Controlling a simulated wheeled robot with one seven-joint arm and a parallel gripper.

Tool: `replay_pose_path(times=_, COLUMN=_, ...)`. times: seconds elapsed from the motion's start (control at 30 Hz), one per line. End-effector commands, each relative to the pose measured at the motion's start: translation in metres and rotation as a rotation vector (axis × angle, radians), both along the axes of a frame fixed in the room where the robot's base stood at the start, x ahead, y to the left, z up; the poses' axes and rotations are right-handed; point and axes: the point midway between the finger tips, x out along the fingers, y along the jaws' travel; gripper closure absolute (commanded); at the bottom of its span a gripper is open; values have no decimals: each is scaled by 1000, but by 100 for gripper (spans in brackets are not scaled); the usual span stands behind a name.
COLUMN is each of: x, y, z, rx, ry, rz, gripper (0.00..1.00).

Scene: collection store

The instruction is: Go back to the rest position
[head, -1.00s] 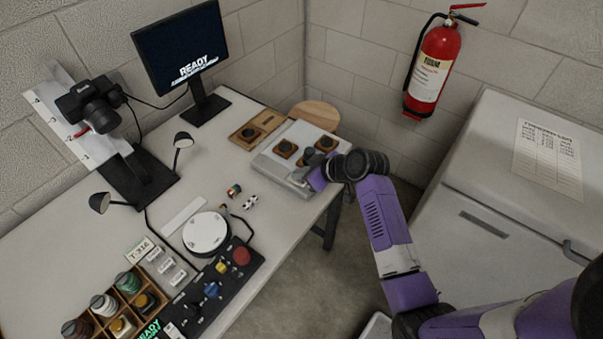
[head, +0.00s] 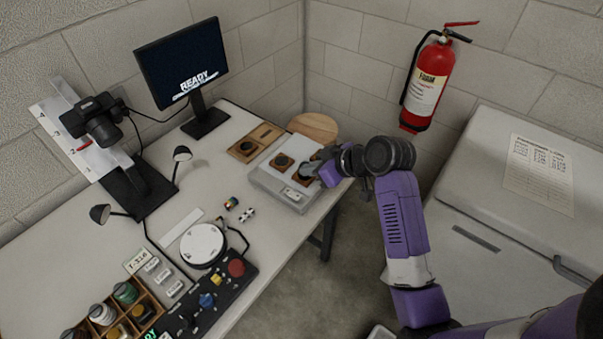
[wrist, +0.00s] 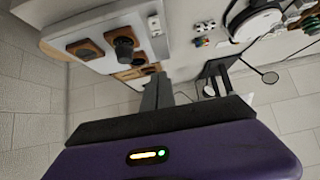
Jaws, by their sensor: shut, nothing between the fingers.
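My gripper (wrist: 158,88) shows in the wrist view with its grey fingers together and nothing between them. In the head view my purple arm reaches in from the right, and its end hangs over the right end of the table, beside the pale tray (head: 262,180). My wrist hides part of the tray's right side in that view. The tray also shows in the wrist view (wrist: 92,25), with square brown pieces with dark round tops on it. The fingers look apart from these pieces.
The white table (head: 95,240) carries a monitor (head: 183,62), a camera stand (head: 140,190), a round white plate (head: 203,243) and a control box (head: 190,313). A round wooden stool (head: 314,125) stands behind the tray. A grey cabinet (head: 470,205) and a red extinguisher (head: 430,85) are at right.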

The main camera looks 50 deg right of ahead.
Motion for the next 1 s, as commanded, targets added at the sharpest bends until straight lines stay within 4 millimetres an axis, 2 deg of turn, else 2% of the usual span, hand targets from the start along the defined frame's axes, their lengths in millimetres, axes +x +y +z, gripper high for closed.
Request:
replay_pose_path(times=0.17, x=-5, y=0, z=5, rx=0, ry=1, rz=0, gripper=100)
replay_pose_path(times=0.8, x=-4, y=-1, z=6, rx=8, ry=-5, rz=-14, gripper=100)
replay_pose_path(times=0.93, x=7, y=-18, z=21, rx=-1, ry=-75, rz=-99, gripper=100)
replay_pose_path(times=1.0, x=14, y=-32, z=38, rx=-22, ry=-143, rz=-165, gripper=100)
